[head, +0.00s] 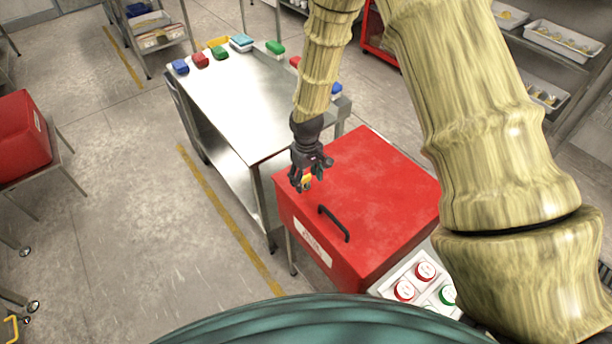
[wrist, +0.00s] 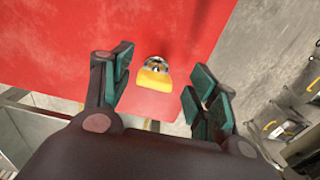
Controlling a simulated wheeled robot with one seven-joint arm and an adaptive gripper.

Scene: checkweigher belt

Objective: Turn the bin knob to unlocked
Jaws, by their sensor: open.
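The red bin (head: 375,185) stands at the centre right, with a black handle (head: 334,223) on its lid. The bin knob (wrist: 154,78), yellow with a metallic part behind it, shows against the red surface in the wrist view. A small yellow patch of it (head: 307,181) shows at the fingers in the head view. My gripper (wrist: 157,75) is open, with one finger on each side of the knob and a visible gap to each. How the knob's setting reads is too small to tell.
A steel table (head: 245,105) with several coloured blocks stands behind the bin. A button panel (head: 425,285) with red and green buttons sits at the bin's near right. Open floor (head: 130,190) lies to the left.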

